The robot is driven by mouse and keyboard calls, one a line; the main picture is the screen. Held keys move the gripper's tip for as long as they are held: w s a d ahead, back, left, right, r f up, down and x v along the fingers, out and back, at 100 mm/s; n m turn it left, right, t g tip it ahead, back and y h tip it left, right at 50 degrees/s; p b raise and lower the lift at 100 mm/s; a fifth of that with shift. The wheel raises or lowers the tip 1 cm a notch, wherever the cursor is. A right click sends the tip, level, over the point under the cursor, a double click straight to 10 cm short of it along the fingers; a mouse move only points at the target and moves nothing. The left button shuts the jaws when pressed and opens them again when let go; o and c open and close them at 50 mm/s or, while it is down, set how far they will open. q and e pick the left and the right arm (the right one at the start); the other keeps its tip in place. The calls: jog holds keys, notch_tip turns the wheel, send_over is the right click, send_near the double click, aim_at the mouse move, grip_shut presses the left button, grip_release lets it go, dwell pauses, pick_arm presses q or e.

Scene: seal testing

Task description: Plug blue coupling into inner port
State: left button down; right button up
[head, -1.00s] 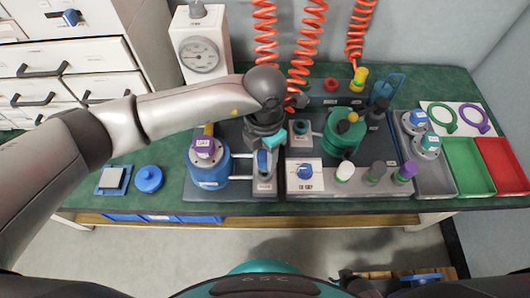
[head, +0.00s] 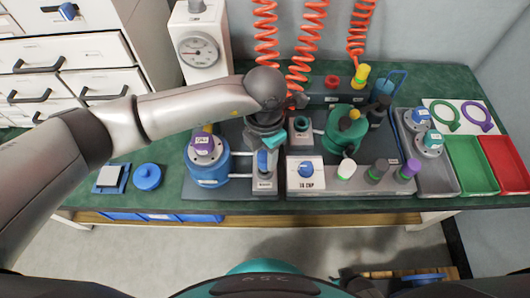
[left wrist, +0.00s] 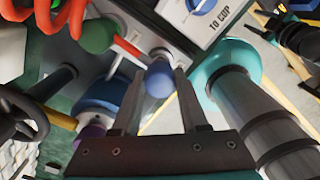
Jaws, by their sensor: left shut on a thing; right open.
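My left gripper (head: 265,152) reaches in from the left and points down over a grey labelled block (head: 265,183) beside the blue pot. It is shut on a rounded blue piece, apparently the blue coupling (head: 263,160), at that block. In the left wrist view this blue coupling (left wrist: 158,79) sits between the fingertips (left wrist: 159,85), against a pale metal block; I cannot tell whether it is seated. My right gripper (head: 348,279), partly shown at the bottom edge, is open.
A blue pot (head: 209,172) stands left of the block and a "TO CUP" panel with a blue knob (head: 306,170) right of it. A green vessel (head: 346,130) stands behind. Orange coiled hoses (head: 265,35) hang at the back. Green (head: 466,180) and red trays lie far right.

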pick_arm(q)
jog(key=shift+f+b, duration=0.55)
jog(key=shift+f, duration=0.15)
jog(key=shift+c, duration=1.8)
grip_release()
jog(key=shift+r, duration=0.1)
notch_tip(320, 180, up, 15)
jog(key=p, duration=0.4)
